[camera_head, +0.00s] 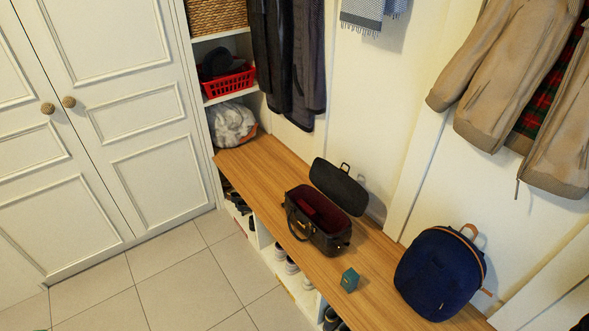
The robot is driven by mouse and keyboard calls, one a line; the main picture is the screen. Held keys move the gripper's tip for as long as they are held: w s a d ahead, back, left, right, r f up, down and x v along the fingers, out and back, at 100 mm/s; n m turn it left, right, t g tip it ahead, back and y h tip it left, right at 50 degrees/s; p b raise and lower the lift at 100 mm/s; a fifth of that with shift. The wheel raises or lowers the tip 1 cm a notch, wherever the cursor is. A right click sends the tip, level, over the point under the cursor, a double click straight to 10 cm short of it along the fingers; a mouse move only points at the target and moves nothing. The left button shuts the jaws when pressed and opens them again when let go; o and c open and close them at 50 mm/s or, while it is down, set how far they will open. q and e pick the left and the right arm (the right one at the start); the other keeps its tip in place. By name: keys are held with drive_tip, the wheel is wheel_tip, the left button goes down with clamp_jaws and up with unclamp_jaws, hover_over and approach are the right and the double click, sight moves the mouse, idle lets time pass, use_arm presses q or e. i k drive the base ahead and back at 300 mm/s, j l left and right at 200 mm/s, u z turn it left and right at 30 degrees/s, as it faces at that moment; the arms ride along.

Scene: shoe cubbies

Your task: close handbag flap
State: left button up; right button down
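The handbag (327,238) stands on the wooden bench top in the head view. It is dark, with a dark red lining (315,209) showing inside and a handle on its front left side. Its flap (339,186) is open, a dark rounded panel raised at the back and tilted toward the wall. A small loop shows at the flap's upper edge. Neither of my grippers is in view.
Shoes fill the cubbies below. Jackets (500,85) hang above.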

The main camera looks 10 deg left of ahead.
sight(335, 183)
drive_tip(key=i+j+z, duration=0.15)
drive_tip(key=j, duration=0.2)
drive_tip(key=i+j+z, duration=0.35)
drive_tip(key=j, duration=0.35)
